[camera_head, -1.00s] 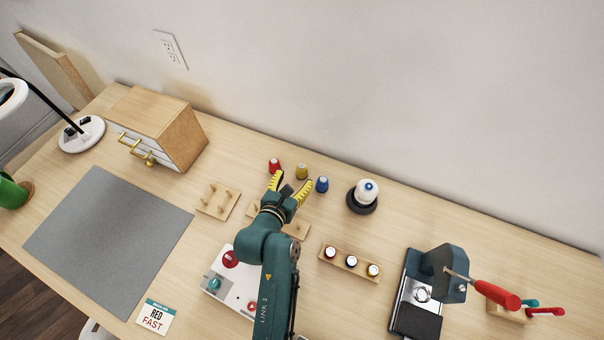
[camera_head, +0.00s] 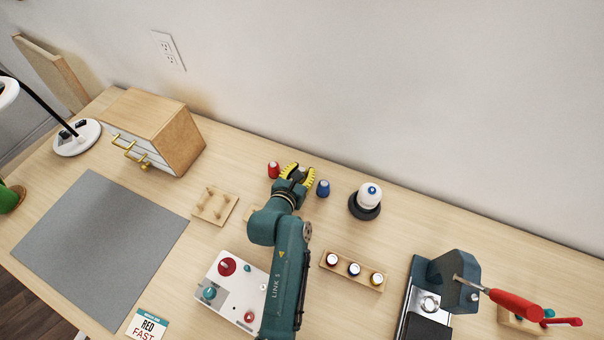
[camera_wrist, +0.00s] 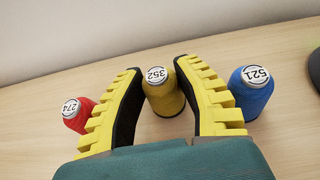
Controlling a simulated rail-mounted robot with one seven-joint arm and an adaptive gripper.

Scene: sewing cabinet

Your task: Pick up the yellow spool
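The yellow spool (camera_wrist: 162,93), with a white top marked 352, stands upright between the two yellow-toothed fingers of my gripper (camera_wrist: 158,88) in the wrist view. A narrow gap shows between the spool and the fingers, so they look open around it. In the head view my gripper (camera_head: 298,172) covers the yellow spool almost wholly. The red spool (camera_wrist: 77,114), marked 274, stands just outside the left finger; it also shows in the head view (camera_head: 273,170). The blue spool (camera_wrist: 251,90), marked 521, stands just outside the right finger; it also shows in the head view (camera_head: 322,188).
A peg board (camera_head: 214,206) lies to the left, beside the drawer cabinet (camera_head: 160,128). A rack of small jars (camera_head: 352,270) and a button panel (camera_head: 229,292) lie nearer. The wall is close behind.

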